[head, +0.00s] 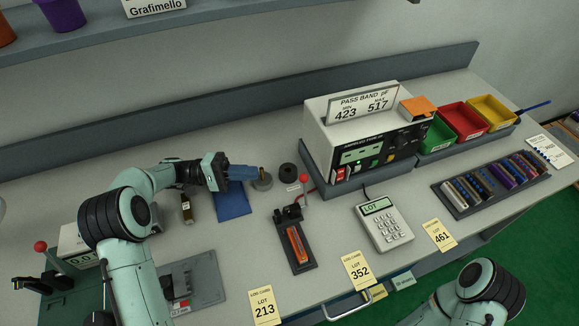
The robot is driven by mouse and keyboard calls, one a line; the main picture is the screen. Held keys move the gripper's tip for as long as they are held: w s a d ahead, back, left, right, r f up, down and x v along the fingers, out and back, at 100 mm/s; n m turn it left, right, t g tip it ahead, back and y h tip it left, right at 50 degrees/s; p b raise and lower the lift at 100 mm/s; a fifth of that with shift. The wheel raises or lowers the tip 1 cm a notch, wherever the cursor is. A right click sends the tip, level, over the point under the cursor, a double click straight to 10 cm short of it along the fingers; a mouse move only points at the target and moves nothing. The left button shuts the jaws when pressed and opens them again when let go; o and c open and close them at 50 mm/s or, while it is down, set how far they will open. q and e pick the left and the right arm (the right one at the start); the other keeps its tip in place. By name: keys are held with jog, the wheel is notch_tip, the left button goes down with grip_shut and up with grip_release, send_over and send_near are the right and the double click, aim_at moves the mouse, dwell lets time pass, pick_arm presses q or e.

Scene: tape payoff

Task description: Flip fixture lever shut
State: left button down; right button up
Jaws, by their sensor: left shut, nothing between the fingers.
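A dark fixture (297,249) lies on the bench with an orange-red strip in its slot. Its lever has a red ball knob (304,178) and stands up at the fixture's far end. My left gripper (262,173) is shut and empty. It is above the bench, to the left of the red knob and apart from it in the picture. A second red ball knob (40,246) is on a green device at the far left. My right arm shows at the bottom right, but its gripper is not in view.
A tester box (345,150) stands behind and right of the fixture. A keypad (387,222) is to the right. A blue mat (233,205) and dark and grey rolls (288,172) are near my left gripper. LOT cards (358,270) line the front edge.

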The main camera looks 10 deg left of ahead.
aim_at(301, 175)
pick_arm(q)
jog(key=shift+s, duration=0.1)
jog(key=w+d+r+p, duration=0.1)
jog(key=d, duration=0.8)
jog(key=shift+w+d, duration=0.3)
jog(key=shift+d, duration=0.1)
jog(key=shift+s+d+r+m+y+b, duration=0.15)
jog(key=shift+s+r+m+y+b, duration=0.15)
jog(key=shift+m+b, duration=0.2)
